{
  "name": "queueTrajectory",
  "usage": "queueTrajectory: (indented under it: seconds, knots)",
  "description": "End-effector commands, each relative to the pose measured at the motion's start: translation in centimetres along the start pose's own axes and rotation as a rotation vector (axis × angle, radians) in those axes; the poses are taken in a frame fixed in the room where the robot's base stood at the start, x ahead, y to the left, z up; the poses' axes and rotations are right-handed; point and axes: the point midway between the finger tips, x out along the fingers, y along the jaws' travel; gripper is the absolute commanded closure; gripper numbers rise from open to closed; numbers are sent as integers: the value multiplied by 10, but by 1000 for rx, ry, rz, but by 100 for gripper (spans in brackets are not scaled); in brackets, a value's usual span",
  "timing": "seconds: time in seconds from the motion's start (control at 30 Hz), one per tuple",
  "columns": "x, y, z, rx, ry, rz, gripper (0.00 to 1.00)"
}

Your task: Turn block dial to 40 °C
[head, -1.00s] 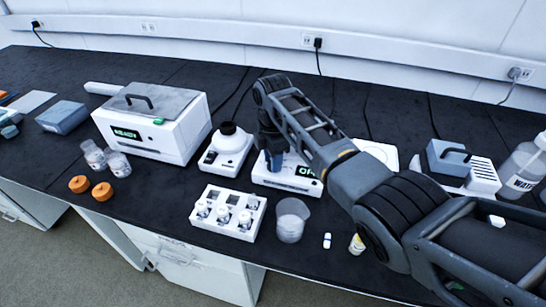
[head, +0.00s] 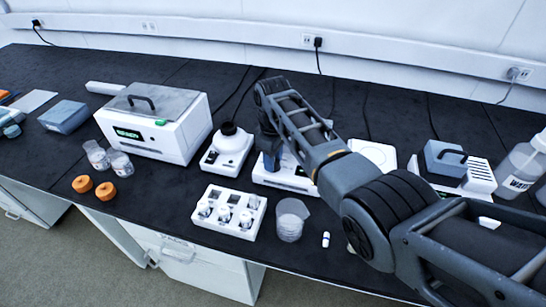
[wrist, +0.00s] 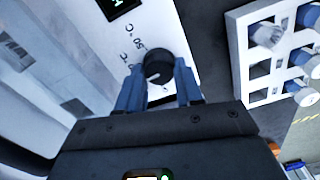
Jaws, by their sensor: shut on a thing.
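The white block heater (head: 262,178) stands in the middle of the bench, partly hidden behind my arm in the head view. In the wrist view, its white top (wrist: 90,30) carries a black round dial (wrist: 158,65) with printed temperature marks beside it. One mark looks like 50 °C; the rest are hard to read. My gripper (wrist: 159,78) has its two blue fingers on either side of the dial, shut on it. My gripper also shows in the head view (head: 272,164), pointing down at the block. A dark display (wrist: 116,5) with green characters is cut off at the wrist view's top.
A white rack (head: 228,226) with several vials stands in front of the block. A clear beaker (head: 290,220) is to its right. A white vortex-like device (head: 228,155) and a larger lidded bath (head: 160,140) stand to the left.

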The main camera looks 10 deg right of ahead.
Motion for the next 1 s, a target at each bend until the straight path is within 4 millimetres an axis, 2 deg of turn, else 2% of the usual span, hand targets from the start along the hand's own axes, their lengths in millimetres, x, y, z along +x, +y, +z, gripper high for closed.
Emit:
queueTrajectory:
  seconds: [0.5,1.0]
  knots:
    - [-1,1,-1,401,1,0,95]
    - [-1,2,0,522,2,1,95]
